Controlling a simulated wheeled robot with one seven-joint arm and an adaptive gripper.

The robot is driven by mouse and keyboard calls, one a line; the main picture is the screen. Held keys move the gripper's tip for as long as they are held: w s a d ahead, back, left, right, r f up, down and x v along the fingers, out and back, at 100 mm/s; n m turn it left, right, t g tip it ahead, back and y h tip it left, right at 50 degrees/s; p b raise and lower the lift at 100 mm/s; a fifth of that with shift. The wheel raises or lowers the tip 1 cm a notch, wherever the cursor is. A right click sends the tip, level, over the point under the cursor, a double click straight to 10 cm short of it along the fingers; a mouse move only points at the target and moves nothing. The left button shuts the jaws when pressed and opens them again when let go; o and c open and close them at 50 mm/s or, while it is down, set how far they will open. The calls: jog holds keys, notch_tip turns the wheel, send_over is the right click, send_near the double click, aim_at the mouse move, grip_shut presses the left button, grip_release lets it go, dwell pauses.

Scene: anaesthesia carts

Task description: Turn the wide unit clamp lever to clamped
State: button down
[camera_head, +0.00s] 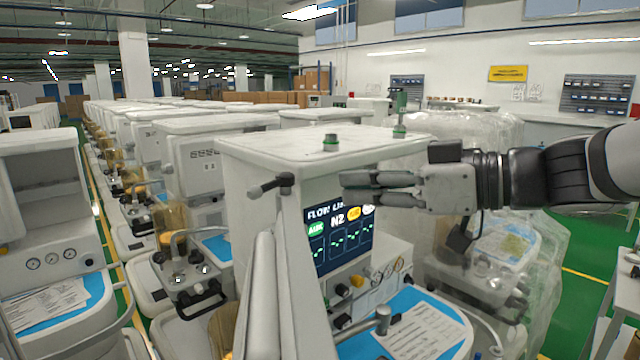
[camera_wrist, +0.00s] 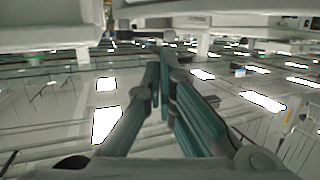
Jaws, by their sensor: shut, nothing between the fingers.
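A dark clamp lever (camera_head: 271,186) with a round hub and a short handle pointing left sits at the upper front left corner of the wide white anaesthesia unit (camera_head: 258,150). My gripper (camera_head: 346,187) comes in from the right in the head view, level with the lever and in front of the unit's upper part. Its fingers are shut and empty, and their tips point left toward the lever with a visible gap between. In the wrist view, my gripper's fingers (camera_wrist: 163,60) come together; I cannot make out the lever there.
Below my gripper are the unit's screen (camera_head: 339,232) and its worktop with papers (camera_head: 425,330). A pale rail (camera_head: 262,290) rises at the front. A plastic-wrapped unit (camera_head: 500,260) stands behind at right, and more carts (camera_head: 190,150) line the left.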

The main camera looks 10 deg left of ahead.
aim_at(265, 189)
jog(key=x, duration=1.3)
jog(key=shift+w+a+p, duration=0.1)
jog(key=shift+a+p, duration=0.05)
jog(key=shift+p, duration=0.15)
jog(key=shift+a, duration=0.1)
